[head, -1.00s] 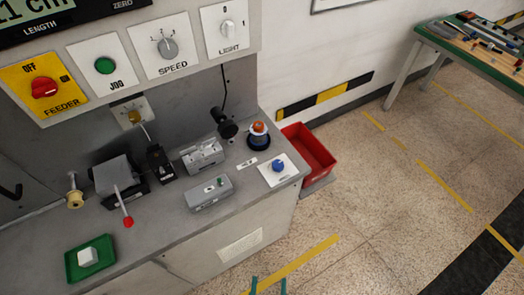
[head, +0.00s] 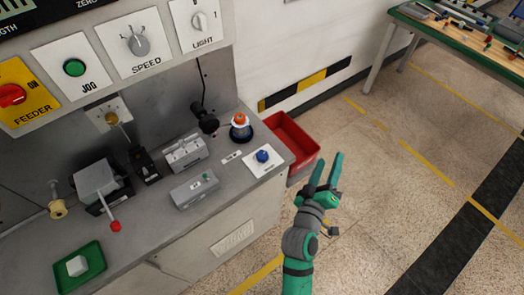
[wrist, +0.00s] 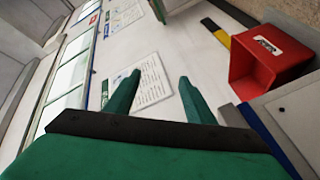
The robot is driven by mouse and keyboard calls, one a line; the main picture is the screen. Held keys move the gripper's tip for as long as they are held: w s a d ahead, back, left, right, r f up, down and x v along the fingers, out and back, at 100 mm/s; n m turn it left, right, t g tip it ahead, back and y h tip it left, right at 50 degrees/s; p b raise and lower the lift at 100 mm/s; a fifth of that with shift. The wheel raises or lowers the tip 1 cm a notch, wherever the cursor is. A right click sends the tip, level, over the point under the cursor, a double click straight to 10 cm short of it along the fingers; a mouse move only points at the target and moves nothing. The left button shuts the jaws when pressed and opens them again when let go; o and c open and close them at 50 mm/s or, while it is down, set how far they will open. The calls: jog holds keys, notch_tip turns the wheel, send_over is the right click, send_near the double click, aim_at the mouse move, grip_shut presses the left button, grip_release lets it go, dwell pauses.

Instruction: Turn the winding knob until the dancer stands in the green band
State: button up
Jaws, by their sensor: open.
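A blue knob (head: 263,156) sits on a white plate at the right end of the grey bench; its lettering is too small to read. A pale plate on the back wall carries a brass-coloured piece (head: 111,118) with a thin arm; I cannot tell whether this is the dancer. No green band can be made out. My gripper (head: 329,160) is open and empty, fingers up, in front of the bench's right end, right of the blue knob and apart from it. Its open fingers also show in the wrist view (wrist: 160,76), which faces a wall with posted sheets.
A red bin (head: 292,143) stands beyond the bench's right end. An orange, white and blue object (head: 240,128) stands behind the blue knob. Grey blocks (head: 194,189), a red-tipped lever (head: 115,226) and a green tray (head: 80,270) occupy the bench. The floor to the right is open.

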jog(key=w+d+r+m+g+h, duration=0.3)
jog(key=w+d+r+h, duration=0.2)
jog(key=w+d+r, duration=0.15)
jog(key=r+m+g+y, duration=0.1)
jog(key=m+g+y, duration=0.4)
jog(key=g+y, duration=0.75)
send_over(262, 154)
jog(key=shift+g, duration=0.25)
notch_tip(262, 154, down, 10)
jog(key=shift+r, duration=0.2)
jog(key=c, duration=1.1)
